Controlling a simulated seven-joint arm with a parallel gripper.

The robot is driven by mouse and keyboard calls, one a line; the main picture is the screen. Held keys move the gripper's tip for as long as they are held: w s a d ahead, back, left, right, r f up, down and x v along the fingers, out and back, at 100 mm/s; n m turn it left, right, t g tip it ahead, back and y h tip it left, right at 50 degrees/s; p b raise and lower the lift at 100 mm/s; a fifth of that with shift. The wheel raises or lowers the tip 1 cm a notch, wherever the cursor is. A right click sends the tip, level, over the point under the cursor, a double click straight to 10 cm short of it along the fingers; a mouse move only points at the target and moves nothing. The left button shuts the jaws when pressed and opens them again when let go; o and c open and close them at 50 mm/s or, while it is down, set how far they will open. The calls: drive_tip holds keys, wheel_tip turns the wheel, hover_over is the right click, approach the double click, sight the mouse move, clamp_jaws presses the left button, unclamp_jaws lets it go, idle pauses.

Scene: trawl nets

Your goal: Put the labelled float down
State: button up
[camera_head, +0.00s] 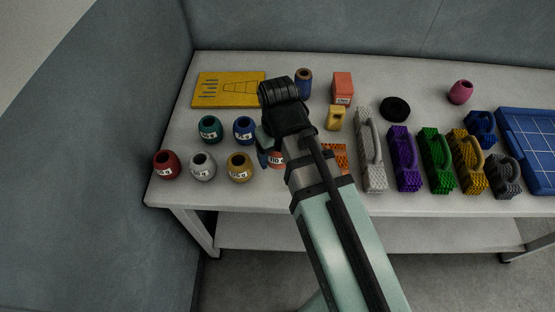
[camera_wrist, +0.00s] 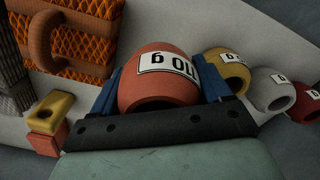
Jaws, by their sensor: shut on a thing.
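In the head view my gripper (camera_head: 270,157) is partly hidden by my wrist, which also covers part of the float. The float is at the right end of the front float row, beside the mustard float (camera_head: 239,166). I cannot tell whether it touches the table.
Grey (camera_head: 203,166) and dark red (camera_head: 166,165) floats stand farther left. Teal (camera_head: 210,129) and blue (camera_head: 245,131) floats stand behind. An orange mesh block (camera_wrist: 70,40) and a grey handled block (camera_head: 371,150) are to the right. A yellow board (camera_head: 229,89) lies at the back left.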

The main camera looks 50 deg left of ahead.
drive_tip(key=r, duration=0.2)
approach(229, 87)
wheel_tip(229, 87, down, 6)
drive_tip(key=shift+f, duration=0.2)
idle(0.3)
drive_tip(key=shift+f, duration=0.1)
drive_tip(key=o, duration=1)
drive_tip(key=shift+o, duration=0.2)
wheel_tip(229, 87, up, 12)
